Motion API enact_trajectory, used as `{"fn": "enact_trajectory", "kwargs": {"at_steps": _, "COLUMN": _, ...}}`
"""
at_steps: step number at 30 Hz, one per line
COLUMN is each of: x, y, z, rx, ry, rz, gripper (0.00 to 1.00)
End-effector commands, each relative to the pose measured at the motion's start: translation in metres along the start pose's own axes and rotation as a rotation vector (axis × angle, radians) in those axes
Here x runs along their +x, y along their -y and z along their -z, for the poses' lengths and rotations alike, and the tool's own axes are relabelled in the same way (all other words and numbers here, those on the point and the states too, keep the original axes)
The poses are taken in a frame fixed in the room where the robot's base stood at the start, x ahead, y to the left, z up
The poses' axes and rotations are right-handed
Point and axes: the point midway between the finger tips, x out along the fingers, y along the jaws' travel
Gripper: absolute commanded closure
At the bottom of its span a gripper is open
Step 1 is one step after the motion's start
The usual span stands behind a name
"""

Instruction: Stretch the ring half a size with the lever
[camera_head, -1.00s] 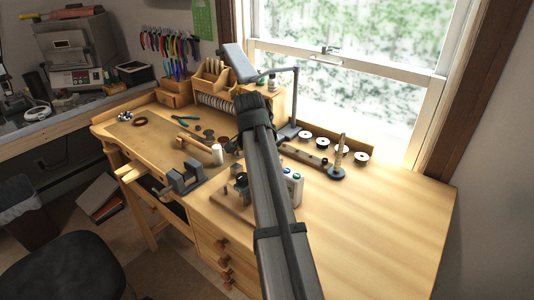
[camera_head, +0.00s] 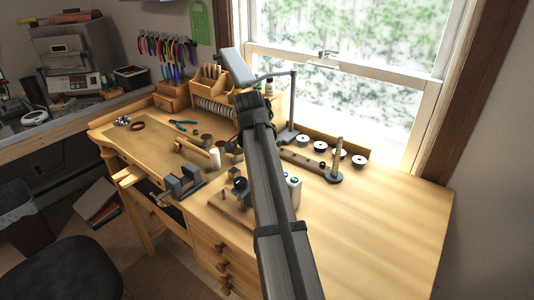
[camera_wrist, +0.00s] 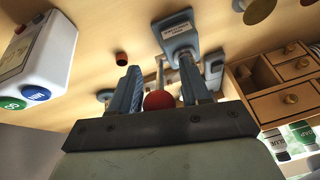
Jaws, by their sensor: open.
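In the wrist view, my gripper (camera_wrist: 163,88) is open, with one blue-grey finger on each side of a red ball knob (camera_wrist: 159,100). A thin pale rod runs from the knob toward a blue-grey metal tool (camera_wrist: 178,32) with a white label; the rod looks like its lever. Whether the fingers touch the knob I cannot tell. I cannot make out the ring in any view. In the head view, my arm covers my gripper and the place where it works.
A white box with green and blue buttons (camera_wrist: 40,55) is close on the left in the wrist view; wooden drawers (camera_wrist: 290,80) are on the right. In the head view, an upright tapered rod (camera_head: 337,155) stands right of my arm. The bench's right side (camera_head: 390,215) is clear.

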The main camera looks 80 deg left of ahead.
Motion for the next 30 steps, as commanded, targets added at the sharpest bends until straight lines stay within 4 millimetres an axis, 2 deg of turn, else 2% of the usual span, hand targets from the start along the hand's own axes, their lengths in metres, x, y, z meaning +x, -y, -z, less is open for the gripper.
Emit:
{"fn": "enact_trajectory", "kwargs": {"at_steps": 5, "x": -0.016, "y": 0.000, "z": 0.000, "rx": 0.000, "ry": 0.000, "rz": 0.001, "gripper": 0.54}}
{"fn": "enact_trajectory", "kwargs": {"at_steps": 21, "x": -0.114, "y": 0.001, "z": 0.001, "rx": 0.000, "ry": -0.002, "rz": 0.002, "gripper": 0.54}}
{"fn": "enact_trajectory", "kwargs": {"at_steps": 30, "x": -0.136, "y": 0.000, "z": 0.000, "rx": 0.000, "ry": -0.001, "rz": 0.001, "gripper": 0.54}}
